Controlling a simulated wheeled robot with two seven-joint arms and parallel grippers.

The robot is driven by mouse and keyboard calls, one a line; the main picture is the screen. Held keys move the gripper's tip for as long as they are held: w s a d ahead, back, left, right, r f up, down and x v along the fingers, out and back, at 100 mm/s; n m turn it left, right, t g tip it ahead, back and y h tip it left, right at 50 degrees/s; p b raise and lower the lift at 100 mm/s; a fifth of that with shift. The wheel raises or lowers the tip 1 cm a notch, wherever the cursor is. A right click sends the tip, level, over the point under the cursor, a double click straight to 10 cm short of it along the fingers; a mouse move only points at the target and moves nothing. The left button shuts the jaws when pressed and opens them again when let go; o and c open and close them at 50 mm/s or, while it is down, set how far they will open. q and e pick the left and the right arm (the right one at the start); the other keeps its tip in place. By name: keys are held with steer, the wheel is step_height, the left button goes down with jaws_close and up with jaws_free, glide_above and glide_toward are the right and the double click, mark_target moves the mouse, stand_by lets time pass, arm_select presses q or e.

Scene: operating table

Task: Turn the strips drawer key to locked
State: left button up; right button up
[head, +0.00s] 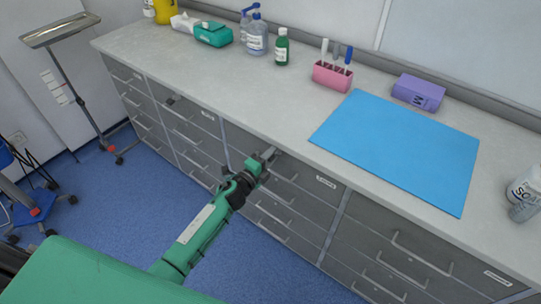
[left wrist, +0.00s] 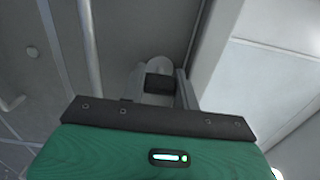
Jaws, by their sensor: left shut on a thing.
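My left gripper (head: 267,156) reaches the front of the grey drawer unit, at a top drawer just under the counter edge. It is shut on the key (left wrist: 159,66), a small pale piece with a rounded end, seen between the fingers in the left wrist view (left wrist: 160,90). The fingers hide most of the key, and its turn angle cannot be told. The drawer front (head: 300,174) behind it appears closed and has a white label (head: 326,182) too small to read. My right gripper is not in view.
The counter (head: 250,95) overhangs close above the gripper. A blue mat (head: 400,145), a pink holder (head: 332,77), a purple box (head: 418,92) and several bottles stand on it. Long bar handles (head: 275,215) stick out from the drawers. A stand (head: 85,115) is at the left.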

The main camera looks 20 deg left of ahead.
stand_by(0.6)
arm_select(q)
steer(key=o, duration=1)
steer(key=shift+a, duration=0.1)
